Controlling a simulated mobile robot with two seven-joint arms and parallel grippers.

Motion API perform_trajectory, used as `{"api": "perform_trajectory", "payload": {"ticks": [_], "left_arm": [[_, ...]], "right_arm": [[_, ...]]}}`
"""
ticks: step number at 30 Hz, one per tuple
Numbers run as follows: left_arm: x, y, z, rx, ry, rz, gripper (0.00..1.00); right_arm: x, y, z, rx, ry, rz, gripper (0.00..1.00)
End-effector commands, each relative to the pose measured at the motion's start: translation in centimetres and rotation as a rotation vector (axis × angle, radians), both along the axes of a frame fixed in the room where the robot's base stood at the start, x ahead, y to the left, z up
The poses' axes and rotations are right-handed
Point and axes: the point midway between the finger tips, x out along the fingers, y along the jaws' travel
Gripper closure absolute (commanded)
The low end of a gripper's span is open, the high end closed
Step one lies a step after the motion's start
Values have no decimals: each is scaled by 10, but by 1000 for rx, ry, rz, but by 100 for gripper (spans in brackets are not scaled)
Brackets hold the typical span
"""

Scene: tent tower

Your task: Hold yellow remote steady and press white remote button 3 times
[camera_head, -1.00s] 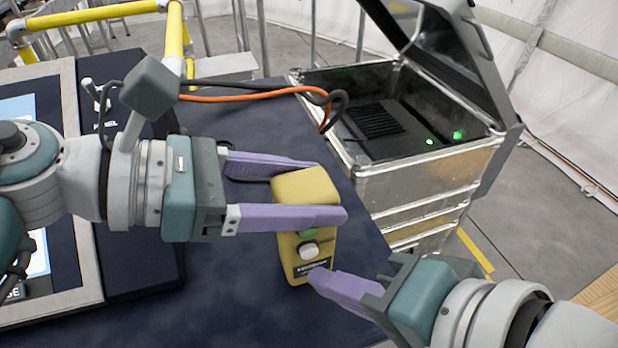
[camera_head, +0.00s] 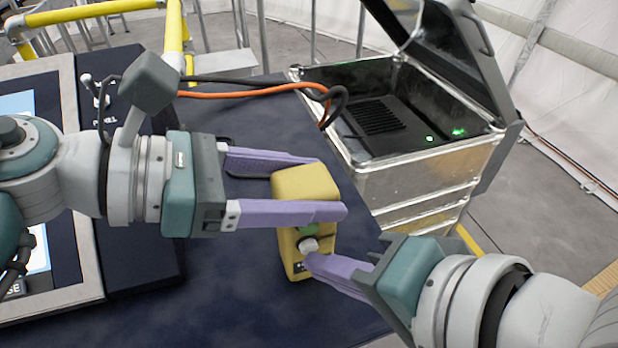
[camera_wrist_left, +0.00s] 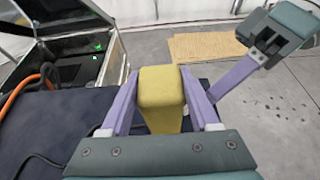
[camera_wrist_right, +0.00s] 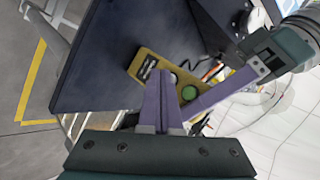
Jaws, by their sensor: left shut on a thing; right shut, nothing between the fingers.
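My left gripper (camera_head: 333,188) is shut on the remote's upper part, one purple finger on each side; the left wrist view shows the yellow top (camera_wrist_left: 161,88) between the fingers. My right gripper (camera_head: 308,262) is shut and empty, its fingertips at the remote's face just below the white button. In the right wrist view its fingertips (camera_wrist_right: 160,75) partly cover the remote (camera_wrist_right: 150,70); I cannot tell whether they touch the button.
An open metal case (camera_head: 415,180) with green lights stands behind and right of the table (camera_head: 225,280). Orange and black cables (camera_head: 255,91) run from the left to the case. A framed panel (camera_head: 75,200) lies at the left.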

Motion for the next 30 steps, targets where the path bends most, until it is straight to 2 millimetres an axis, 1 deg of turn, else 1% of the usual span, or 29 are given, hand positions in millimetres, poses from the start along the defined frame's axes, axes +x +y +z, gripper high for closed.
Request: {"api": "perform_trajectory", "payload": {"ticks": [9,18,30], "left_arm": [[0,0,0,1,0,0,100],[0,0,0,1,1,-1,100],[0,0,0,1,0,0,100]], "right_arm": [[4,1,0,0,-1,-1,100],[3,1,0,0,-1,-1,100],[-12,-4,0,-1,0,0,100]]}}
